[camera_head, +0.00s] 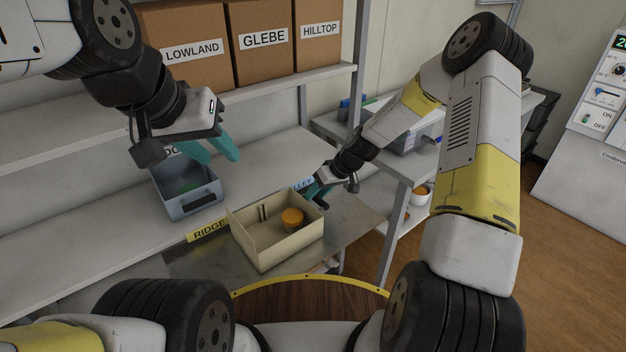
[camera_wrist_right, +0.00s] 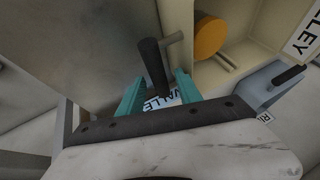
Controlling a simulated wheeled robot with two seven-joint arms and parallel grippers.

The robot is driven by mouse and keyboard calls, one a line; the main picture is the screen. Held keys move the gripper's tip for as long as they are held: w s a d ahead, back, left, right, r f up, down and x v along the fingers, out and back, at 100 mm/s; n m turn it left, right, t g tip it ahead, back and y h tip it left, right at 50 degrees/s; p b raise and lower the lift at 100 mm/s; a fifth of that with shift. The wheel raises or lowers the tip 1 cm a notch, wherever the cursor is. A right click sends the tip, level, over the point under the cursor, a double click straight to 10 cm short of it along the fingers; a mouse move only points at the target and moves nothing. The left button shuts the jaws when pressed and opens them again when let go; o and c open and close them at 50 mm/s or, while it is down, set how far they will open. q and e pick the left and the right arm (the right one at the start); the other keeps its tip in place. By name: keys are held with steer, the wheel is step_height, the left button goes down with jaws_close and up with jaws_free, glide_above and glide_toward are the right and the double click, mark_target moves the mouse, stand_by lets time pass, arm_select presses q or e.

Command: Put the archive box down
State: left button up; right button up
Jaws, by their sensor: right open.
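The archive box, an open cream box (camera_head: 252,247), sits over a grey metal surface (camera_head: 350,222) in the head view, with a round orange item (camera_head: 292,217) inside. Its wall also shows in the right wrist view (camera_wrist_right: 262,58). My right gripper (camera_head: 316,190) is open at the box's far right side. In the right wrist view a dark handle-like bar (camera_wrist_right: 152,65) lies between and beyond its teal fingers (camera_wrist_right: 158,92); I cannot tell whether they touch it. My left gripper (camera_head: 212,150) is open and empty above a blue-grey bin (camera_head: 190,203).
Cardboard boxes labelled LOWLAND (camera_head: 190,50), GLEBE (camera_head: 262,40) and HILLTOP (camera_head: 319,32) stand on the upper shelf. A yellow RIDGE label (camera_head: 208,230) is at the lower shelf edge.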

steer(key=s+d+r+m+h, duration=0.1)
steer(key=s+d+r, duration=0.25)
steer(key=r, duration=0.55)
steer(key=s+d+r+t+h, duration=0.1)
steer(key=s+d+r, duration=0.1)
steer(key=s+r, duration=0.45)
steer(key=s+d+r+m+h, duration=0.1)
steer(key=s+d+r+h, duration=0.15)
steer(key=r, duration=0.85)
steer(key=s+d+r+m+t, duration=0.1)
steer(key=s+r, duration=0.3)
steer(key=s, duration=0.4)
steer(key=s+d+r+m+t, duration=0.1)
steer(key=s+r, duration=0.3)
steer(key=s, duration=0.4)
steer(key=shift+s+d+m+t+y, duration=0.2)
steer(key=shift+d+m+t+y, duration=0.2)
steer(key=shift+m, duration=0.5)
steer(key=shift+w, duration=0.1)
steer(key=shift+c, duration=0.5)
